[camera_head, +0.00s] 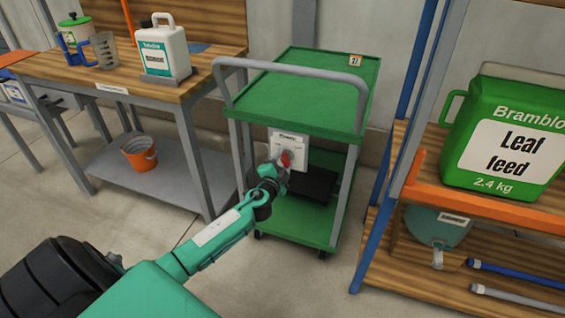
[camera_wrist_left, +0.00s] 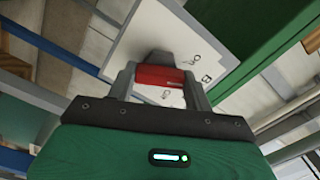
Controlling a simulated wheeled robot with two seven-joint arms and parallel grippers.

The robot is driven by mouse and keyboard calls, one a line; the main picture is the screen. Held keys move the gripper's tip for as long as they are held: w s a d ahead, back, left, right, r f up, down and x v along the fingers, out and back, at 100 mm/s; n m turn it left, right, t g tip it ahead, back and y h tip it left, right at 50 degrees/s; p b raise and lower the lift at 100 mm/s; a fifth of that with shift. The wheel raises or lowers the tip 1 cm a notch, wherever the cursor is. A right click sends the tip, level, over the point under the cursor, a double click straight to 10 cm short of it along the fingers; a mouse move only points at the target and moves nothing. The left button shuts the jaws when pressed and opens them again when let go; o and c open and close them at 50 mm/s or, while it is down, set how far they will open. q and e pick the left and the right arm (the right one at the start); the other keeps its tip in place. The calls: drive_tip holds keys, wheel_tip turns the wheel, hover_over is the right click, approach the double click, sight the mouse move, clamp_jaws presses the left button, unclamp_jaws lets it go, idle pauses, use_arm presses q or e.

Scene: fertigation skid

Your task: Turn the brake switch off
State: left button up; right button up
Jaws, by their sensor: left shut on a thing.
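The brake switch is a red handle (camera_wrist_left: 160,76) on a pale panel (camera_head: 289,146) fixed to the front of a green trolley (camera_head: 300,97). In the head view the red handle (camera_head: 285,158) shows at the tip of my left gripper (camera_head: 281,164). In the left wrist view my left gripper (camera_wrist_left: 160,88) has its two fingers on either side of the red handle, shut on it. The gripper hides part of the panel. My right gripper is not in view.
A workbench (camera_head: 190,88) with a white jug (camera_head: 163,50) stands at left, an orange bucket (camera_head: 138,152) on its lower shelf. A shelf rack (camera_head: 480,205) with a green Leaf feed container (camera_head: 505,135) stands close at right. Open floor lies before the trolley.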

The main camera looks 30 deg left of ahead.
use_arm(q)
drive_tip(key=shift+m, duration=1.5)
drive_tip(key=m+p, duration=0.1)
drive_tip(key=m, duration=0.2)
drive_tip(key=shift+m, duration=0.3)
drive_tip(key=m+p, duration=0.1)
drive_tip(key=m, duration=0.1)
drive_tip(key=shift+m, duration=0.3)
drive_tip(key=m+p, duration=0.1)
drive_tip(key=m, duration=0.3)
drive_tip(key=shift+m, duration=0.5)
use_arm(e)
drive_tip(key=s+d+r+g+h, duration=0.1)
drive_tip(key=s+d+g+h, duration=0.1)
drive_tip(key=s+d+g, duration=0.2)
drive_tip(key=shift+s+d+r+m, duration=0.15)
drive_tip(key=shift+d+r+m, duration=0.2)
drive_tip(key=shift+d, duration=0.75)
use_arm(q)
drive_tip(key=shift+f, duration=0.1)
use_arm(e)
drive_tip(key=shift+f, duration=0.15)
use_arm(q)
drive_tip(key=o, duration=1)
drive_tip(key=shift+c, duration=0.2)
